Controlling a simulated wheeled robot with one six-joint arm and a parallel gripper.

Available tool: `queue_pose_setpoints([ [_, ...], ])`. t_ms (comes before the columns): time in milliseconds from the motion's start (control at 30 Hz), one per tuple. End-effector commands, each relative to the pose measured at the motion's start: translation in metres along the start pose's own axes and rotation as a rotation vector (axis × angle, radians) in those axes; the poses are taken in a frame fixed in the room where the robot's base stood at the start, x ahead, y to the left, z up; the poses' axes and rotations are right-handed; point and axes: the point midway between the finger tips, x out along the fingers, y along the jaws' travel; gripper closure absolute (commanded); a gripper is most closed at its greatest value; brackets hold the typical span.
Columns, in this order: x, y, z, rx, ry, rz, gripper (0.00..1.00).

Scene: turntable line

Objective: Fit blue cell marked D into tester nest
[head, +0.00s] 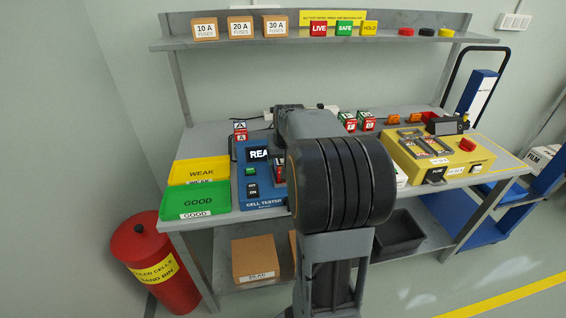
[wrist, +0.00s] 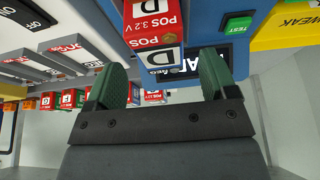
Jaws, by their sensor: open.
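In the head view my arm hides the fingers and part of the tester.
A yellow WEAK tray (head: 198,171) and green GOOD tray (head: 195,199) lie left of the tester. A yellow unit (head: 459,160) with cells in slots stands right. Red-and-white marked blocks (head: 240,131) stand at the back. A shelf (head: 280,38) runs above; a red bin (head: 160,290) stands lower left.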

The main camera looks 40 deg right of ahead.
Motion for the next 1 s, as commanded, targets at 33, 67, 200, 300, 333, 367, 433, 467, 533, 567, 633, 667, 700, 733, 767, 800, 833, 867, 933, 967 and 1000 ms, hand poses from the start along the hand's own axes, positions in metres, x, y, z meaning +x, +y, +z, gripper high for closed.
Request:
queue_pose_setpoints([
  [33,-0.012,0.0,-0.001,0.0,0.003,0.0,0.21],
  [67,-0.018,0.0,-0.001,0.0,0.004,0.001,0.21],
  [200,-0.042,0.0,-0.001,0.0,0.003,0.0,0.21],
  [300,-0.055,0.0,-0.001,0.0,0.002,0.0,0.21],
  [333,-0.058,0.0,-0.001,0.0,0.003,0.0,0.21],
  [367,-0.061,0.0,-0.001,0.0,0.002,0.0,0.21],
  [433,-0.067,-0.002,0.001,-0.003,0.0,-0.001,0.21],
  [467,-0.069,-0.005,0.004,-0.009,-0.001,-0.004,0.21],
  [533,-0.073,-0.022,0.018,-0.041,-0.011,-0.018,0.21],
  [567,-0.075,-0.033,0.028,-0.063,-0.017,-0.027,0.21],
  [633,-0.079,-0.062,0.059,-0.125,-0.037,-0.054,0.21],
  [667,-0.079,-0.074,0.075,-0.154,-0.047,-0.065,0.21],
  [700,-0.08,-0.088,0.097,-0.192,-0.06,-0.079,0.21],
  [733,-0.08,-0.097,0.113,-0.221,-0.069,-0.089,0.21],
  [767,-0.08,-0.105,0.128,-0.247,-0.078,-0.099,0.21],
  [800,-0.079,-0.113,0.148,-0.279,-0.088,-0.11,0.21],
  [833,-0.078,-0.118,0.162,-0.303,-0.096,-0.117,0.21],
  [867,-0.077,-0.122,0.175,-0.324,-0.103,-0.123,0.21],
  [933,-0.075,-0.129,0.199,-0.367,-0.116,-0.135,0.21],
  [967,-0.075,-0.13,0.208,-0.38,-0.121,-0.139,0.21],
  [1000,-0.073,-0.132,0.217,-0.394,-0.126,-0.142,0.21],
])
